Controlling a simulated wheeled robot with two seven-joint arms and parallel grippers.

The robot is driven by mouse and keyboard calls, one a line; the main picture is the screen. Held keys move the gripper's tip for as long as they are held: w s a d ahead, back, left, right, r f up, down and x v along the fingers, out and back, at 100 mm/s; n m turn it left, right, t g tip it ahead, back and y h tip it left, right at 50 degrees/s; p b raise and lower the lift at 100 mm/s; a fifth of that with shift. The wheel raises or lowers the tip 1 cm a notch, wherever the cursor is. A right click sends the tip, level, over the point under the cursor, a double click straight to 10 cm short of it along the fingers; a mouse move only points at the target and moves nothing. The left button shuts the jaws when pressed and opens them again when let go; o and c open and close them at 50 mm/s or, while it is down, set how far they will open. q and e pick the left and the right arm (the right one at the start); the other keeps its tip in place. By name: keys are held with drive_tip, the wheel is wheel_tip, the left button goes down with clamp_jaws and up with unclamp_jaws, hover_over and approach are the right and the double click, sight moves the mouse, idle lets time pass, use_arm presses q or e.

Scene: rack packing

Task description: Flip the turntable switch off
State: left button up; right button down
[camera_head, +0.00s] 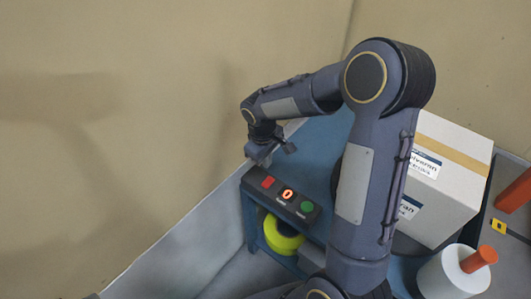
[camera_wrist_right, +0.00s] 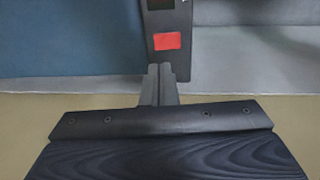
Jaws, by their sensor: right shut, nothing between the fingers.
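The switch panel (camera_head: 281,194) is a dark box on the front edge of the blue bench. It carries a red button (camera_head: 268,182), a small display lit with an orange-red 0 (camera_head: 288,194) and a green button (camera_head: 307,207). My right gripper (camera_head: 262,160) is shut and empty, just above the red-button end of the panel. In the right wrist view its closed fingertips (camera_wrist_right: 160,68) lie just below the red button (camera_wrist_right: 167,41) in the picture. I cannot tell whether they touch the panel. The turntable is mostly hidden behind my right arm. My left gripper is not in view.
A white carton (camera_head: 438,185) with labels stands right of my arm. A white roll with an orange core (camera_head: 455,272) is at the lower right. A yellow-green tape roll (camera_head: 281,238) sits under the panel. A beige wall is at the left.

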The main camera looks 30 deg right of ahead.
sight(269, 179)
drive_tip(key=f, duration=0.5)
drive_tip(key=d+f, duration=0.1)
drive_tip(key=f, duration=0.1)
drive_tip(key=shift+w+f+b, duration=0.15)
drive_tip(key=shift+f+b, duration=0.25)
drive_tip(key=shift+f, duration=0.1)
drive_tip(key=shift+f+b, duration=0.15)
drive_tip(key=shift+b, duration=0.15)
drive_tip(key=shift+a, duration=0.1)
